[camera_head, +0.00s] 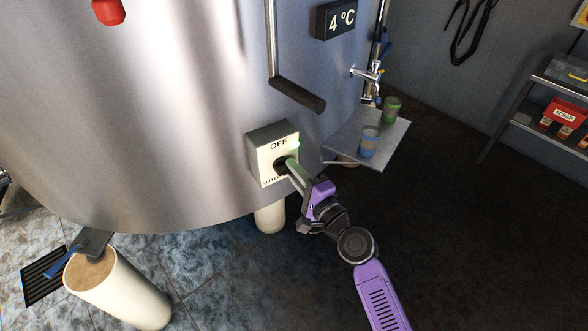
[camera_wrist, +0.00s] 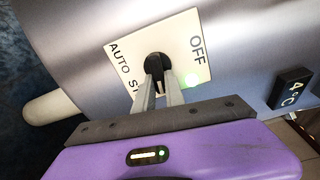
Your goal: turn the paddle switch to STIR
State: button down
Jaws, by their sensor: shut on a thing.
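The switch box (camera_head: 257,146) is a pale plate on the side of the steel tank, with OFF at its top and AUTO at its lower left. In the wrist view, the plate (camera_wrist: 122,68) also shows the letters ST beside AUTO; the rest of that word is hidden behind my fingers. The black paddle switch (camera_wrist: 154,62) sits mid-plate. My gripper (camera_wrist: 160,82) is shut on the paddle, one finger on each side. In the head view, my gripper (camera_head: 288,166) reaches the plate from the lower right and covers most of the paddle. I cannot tell which label the paddle points to.
A green light (camera_wrist: 192,79) glows on the plate near OFF. A dark-gripped lever (camera_head: 297,95) hangs just above the box. A shelf (camera_head: 383,150) with two cups stands to the right, below a tap (camera_head: 368,72). A 4 °C display (camera_head: 336,19) is above. Dark floor lies open at right.

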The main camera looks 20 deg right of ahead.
jog(key=shift+d+f+m, duration=0.1)
jog(key=shift+m, duration=0.2)
dwell(0.4)
jog(key=c, duration=1.4)
grip_release()
jog(key=s+d+b, duration=0.1)
jog(key=s, duration=0.6)
jog(key=shift+s, duration=0.4)
